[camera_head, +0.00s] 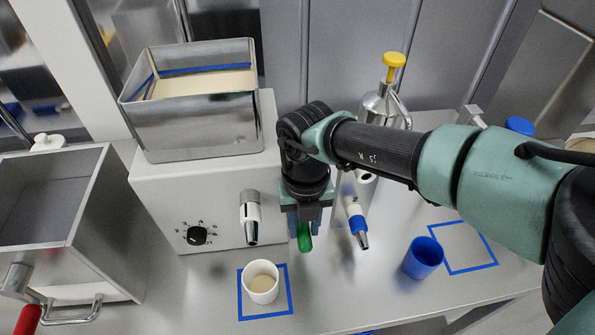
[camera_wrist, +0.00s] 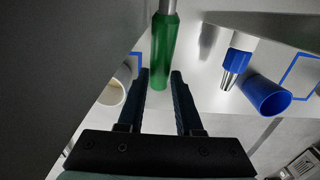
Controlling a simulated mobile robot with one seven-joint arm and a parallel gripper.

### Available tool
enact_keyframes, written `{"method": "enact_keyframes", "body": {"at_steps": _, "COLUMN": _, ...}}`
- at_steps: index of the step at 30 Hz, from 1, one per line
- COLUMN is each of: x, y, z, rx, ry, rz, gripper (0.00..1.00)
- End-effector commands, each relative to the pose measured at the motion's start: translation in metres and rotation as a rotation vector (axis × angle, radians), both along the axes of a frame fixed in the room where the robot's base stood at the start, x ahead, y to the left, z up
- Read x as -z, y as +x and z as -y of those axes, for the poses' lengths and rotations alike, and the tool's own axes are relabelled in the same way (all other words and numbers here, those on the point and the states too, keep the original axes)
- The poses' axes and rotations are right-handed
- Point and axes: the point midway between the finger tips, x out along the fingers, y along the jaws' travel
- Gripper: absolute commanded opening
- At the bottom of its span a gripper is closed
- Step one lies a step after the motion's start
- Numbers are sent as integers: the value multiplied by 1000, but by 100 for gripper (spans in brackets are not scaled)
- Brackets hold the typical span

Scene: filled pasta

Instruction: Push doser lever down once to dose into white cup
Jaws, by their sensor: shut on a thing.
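The doser lever shows as a green handle (camera_head: 305,240) on the right of the white dosing machine (camera_head: 205,190). My gripper (camera_head: 304,222) points down at it and is shut on it. In the wrist view the green handle (camera_wrist: 162,50) lies between the two fingertips (camera_wrist: 160,76). The lever's mount is hidden behind my arm. The white cup (camera_head: 249,284) stands upright inside a blue taped square, in front of and below the machine's nozzle (camera_head: 250,222). Pale filling shows in the cup. The cup also shows at the left of the wrist view (camera_wrist: 124,75), partly cut off by a dark surface.
A blue cup (camera_head: 423,260) stands at the right beside an empty taped square (camera_head: 468,268). A second nozzle with a blue collar (camera_head: 358,222) is close right of my gripper. A metal hopper (camera_head: 190,125) tops the machine. A yellow-topped bottle (camera_head: 385,100) stands behind my arm.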

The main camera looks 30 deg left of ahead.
Motion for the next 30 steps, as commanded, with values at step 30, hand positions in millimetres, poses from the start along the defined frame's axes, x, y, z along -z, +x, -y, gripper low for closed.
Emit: {"method": "enact_keyframes", "body": {"at_steps": 30, "x": -132, "y": -2, "z": 1, "rx": -1, "ry": -5, "rz": -5, "gripper": 0}}
